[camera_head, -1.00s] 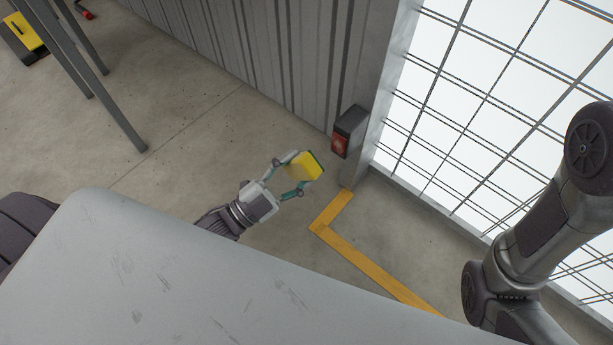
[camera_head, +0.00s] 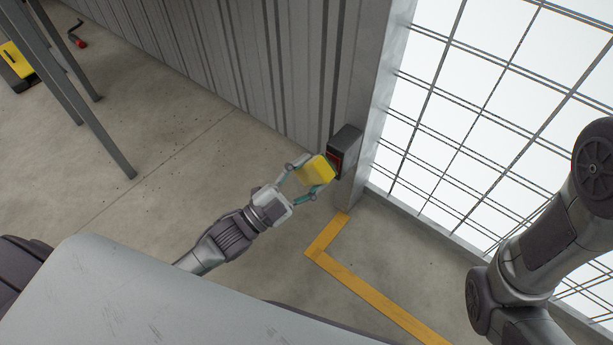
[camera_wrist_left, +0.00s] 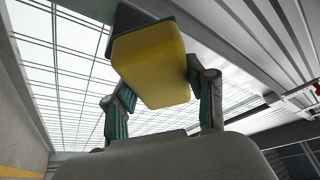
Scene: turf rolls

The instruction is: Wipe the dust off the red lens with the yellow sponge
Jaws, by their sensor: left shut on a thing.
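The yellow sponge (camera_head: 315,170) is held between the fingers of my left gripper (camera_head: 301,184), which is shut on it. The red lens (camera_head: 335,160) is on the front of a dark box fixed to the wall edge. The sponge is right in front of the lens and hides part of it; I cannot tell whether they touch. In the left wrist view the sponge (camera_wrist_left: 150,65) sits between both fingers, its far end up against the dark box (camera_wrist_left: 128,16), and the lens is hidden there. My right gripper is out of view.
A corrugated metal wall (camera_head: 230,60) runs behind the box, ending at a post beside a bright wire mesh (camera_head: 480,110). A yellow floor line (camera_head: 370,290) lies below. Grey metal legs (camera_head: 85,110) stand at left, near a yellow and black object (camera_head: 15,62).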

